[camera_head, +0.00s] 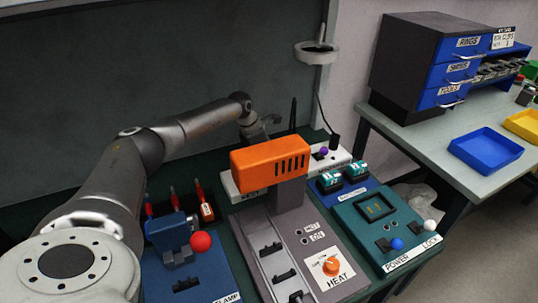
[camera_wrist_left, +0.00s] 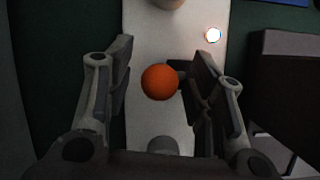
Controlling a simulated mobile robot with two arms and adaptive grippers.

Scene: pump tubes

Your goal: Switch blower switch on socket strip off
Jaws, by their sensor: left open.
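The white socket strip (camera_head: 342,157) lies behind the orange blower (camera_head: 258,160) in the head view, which hides its middle. In the left wrist view, the socket strip (camera_wrist_left: 141,25) runs up the picture. A round orange switch knob (camera_wrist_left: 160,82) stands on it, matching the blower's colour. In the head view my left gripper (camera_head: 262,127) is partly hidden behind the blower. The right gripper is not in view.
A purple knob (camera_head: 323,151) and a black plug stand at the strip's right end. The heat station (camera_head: 323,245), clamp station with a red ball (camera_head: 201,242), and power box (camera_head: 372,222) crowd the front.

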